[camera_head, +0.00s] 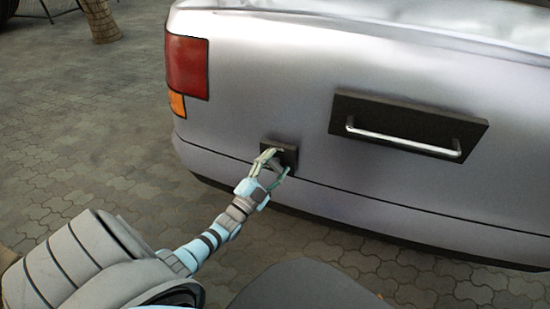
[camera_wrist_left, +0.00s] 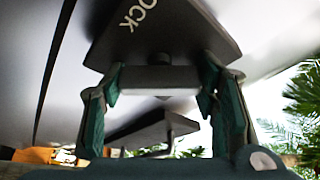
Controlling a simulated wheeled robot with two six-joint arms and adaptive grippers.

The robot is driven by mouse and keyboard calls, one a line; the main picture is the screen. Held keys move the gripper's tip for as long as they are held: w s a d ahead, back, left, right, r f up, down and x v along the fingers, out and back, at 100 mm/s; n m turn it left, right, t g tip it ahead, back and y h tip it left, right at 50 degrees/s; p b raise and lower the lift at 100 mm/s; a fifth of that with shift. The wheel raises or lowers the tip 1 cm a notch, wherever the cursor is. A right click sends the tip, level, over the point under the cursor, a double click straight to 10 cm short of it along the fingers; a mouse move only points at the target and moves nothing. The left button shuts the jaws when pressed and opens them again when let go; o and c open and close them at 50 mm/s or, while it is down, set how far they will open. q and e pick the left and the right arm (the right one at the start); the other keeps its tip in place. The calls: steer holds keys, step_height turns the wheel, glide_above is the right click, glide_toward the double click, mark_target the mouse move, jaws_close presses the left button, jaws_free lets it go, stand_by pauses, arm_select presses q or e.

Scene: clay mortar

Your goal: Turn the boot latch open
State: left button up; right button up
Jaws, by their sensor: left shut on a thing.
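The boot latch is a small dark plate (camera_head: 289,151) on the silver car's rear, below and left of the long handle. In the left wrist view the dark plate (camera_wrist_left: 180,35) carries white lettering, of which "OCK" is readable. A grey latch grip (camera_wrist_left: 160,79) stands out from it on a short dark stem. My left gripper (camera_head: 275,164) reaches the plate from below left. In the left wrist view my left gripper (camera_wrist_left: 160,90) has one finger on each side of the grip and is shut on it. The right gripper is in neither view.
A dark panel with a silver bar handle (camera_head: 402,139) sits to the upper right; it also shows in the left wrist view (camera_wrist_left: 150,130). A red tail light (camera_head: 187,66) is at the upper left. Paved ground (camera_head: 80,130) to the left is open.

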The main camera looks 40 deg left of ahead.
arm_select(q)
steer(key=m+g+h+p, duration=0.1)
steer(key=m+p, duration=0.1)
steer(key=m, duration=0.1)
steer(key=m+g+p, duration=0.1)
steer(key=m+p, duration=0.1)
steer(key=m, duration=0.2)
steer(key=shift+h, duration=0.4)
steer(key=shift+m+g+p, duration=0.5)
steer(key=shift+m, duration=0.3)
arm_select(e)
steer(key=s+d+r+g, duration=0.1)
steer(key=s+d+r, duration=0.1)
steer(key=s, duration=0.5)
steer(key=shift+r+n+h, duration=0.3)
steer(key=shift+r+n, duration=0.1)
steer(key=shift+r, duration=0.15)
arm_select(q)
steer(key=shift+f, duration=0.1)
steer(key=o, duration=1.2)
steer(key=shift+s, duration=0.25)
steer(key=s, duration=1.1)
steer(key=shift+s+a, duration=0.25)
steer(key=shift+a, duration=0.05)
